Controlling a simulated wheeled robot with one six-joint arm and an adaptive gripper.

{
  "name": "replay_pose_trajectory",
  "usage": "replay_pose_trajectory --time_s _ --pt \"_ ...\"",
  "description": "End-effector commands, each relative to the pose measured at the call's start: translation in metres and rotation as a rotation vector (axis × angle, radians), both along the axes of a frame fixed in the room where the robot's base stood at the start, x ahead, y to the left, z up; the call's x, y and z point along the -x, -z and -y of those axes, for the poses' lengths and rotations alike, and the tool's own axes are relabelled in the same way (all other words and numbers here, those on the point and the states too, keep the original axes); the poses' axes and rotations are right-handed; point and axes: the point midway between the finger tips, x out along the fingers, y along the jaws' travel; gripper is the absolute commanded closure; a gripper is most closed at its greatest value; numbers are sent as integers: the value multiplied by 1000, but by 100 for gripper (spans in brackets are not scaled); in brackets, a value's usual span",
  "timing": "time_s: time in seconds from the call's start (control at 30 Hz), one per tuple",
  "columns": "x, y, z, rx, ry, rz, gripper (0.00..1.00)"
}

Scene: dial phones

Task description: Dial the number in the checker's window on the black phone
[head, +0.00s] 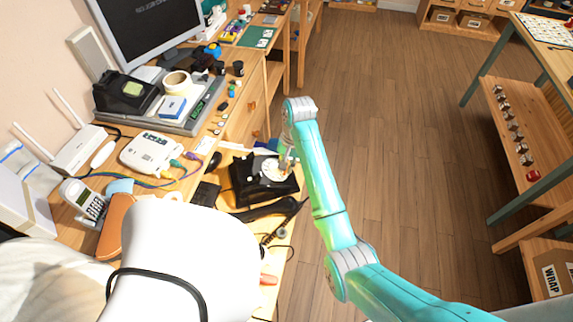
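The black phone (245,193) stands near the desk's right edge, with a pale round dial on its top. Its black handset (262,211) appears to lie off the body, just in front of it, with a coiled cord beside it. My gripper (284,172) is over the right part of the dial and hides some of it. It is too small to tell whether the fingers are open or shut, or whether they touch the dial. A white box with a small dark window (155,138) stands to the left; I cannot read it or tell if it is the checker.
A cordless phone (88,203), a white router (76,150), a black device (125,93) and a monitor (145,25) crowd the desk. A dark mouse (212,160) lies left of the phone. The wooden floor (400,130) right of the desk is clear.

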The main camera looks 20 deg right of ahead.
Motion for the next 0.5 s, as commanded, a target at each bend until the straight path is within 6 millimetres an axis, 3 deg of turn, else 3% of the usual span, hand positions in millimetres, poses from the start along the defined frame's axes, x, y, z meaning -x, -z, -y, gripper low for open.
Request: replay_pose_trajectory --time_s 0.5 --pt "0 7 -3 0 0 0 100"
